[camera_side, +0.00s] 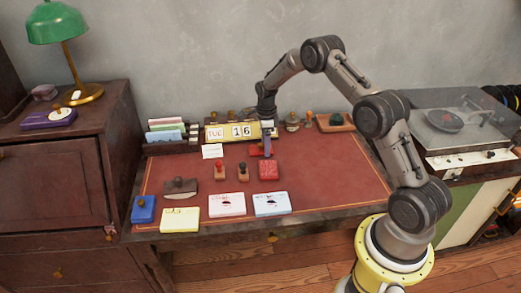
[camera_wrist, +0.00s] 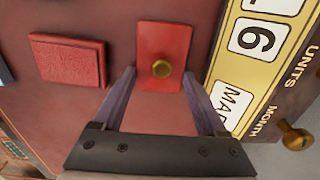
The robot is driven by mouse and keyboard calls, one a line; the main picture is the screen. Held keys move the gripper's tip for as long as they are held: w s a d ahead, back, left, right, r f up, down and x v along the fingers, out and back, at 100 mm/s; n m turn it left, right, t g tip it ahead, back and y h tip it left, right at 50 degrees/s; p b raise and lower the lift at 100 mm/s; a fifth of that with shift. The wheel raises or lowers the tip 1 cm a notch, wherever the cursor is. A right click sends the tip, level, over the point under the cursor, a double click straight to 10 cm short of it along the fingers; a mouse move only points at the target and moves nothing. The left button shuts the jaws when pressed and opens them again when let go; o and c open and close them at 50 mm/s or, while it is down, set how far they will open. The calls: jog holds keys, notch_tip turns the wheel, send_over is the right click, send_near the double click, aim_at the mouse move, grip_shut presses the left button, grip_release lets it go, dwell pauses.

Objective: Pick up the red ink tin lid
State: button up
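The red ink tin lid (camera_wrist: 151,42) is a flat red rectangle with a brass knob (camera_wrist: 161,68), lying on the desk's red top. In the side view the lid (camera_side: 255,151) is partly hidden by my gripper (camera_side: 267,153). My gripper (camera_wrist: 159,78) is open, with one purple finger on each side of the lid's near end in the wrist view. I cannot tell whether the fingers touch the lid. The red ink pad (camera_wrist: 68,61) lies apart from it; it also shows in the side view (camera_side: 268,171).
A yellow calendar (camera_side: 217,133) stands close behind the lid, beside it in the wrist view (camera_wrist: 248,62). Two stamps (camera_side: 243,172), a blue tin (camera_side: 143,209), a blotter (camera_side: 180,188) and several paper pads (camera_side: 227,205) lie toward the front.

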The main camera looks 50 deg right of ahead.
jog(key=c, duration=0.8)
jog(key=shift+r, duration=0.1)
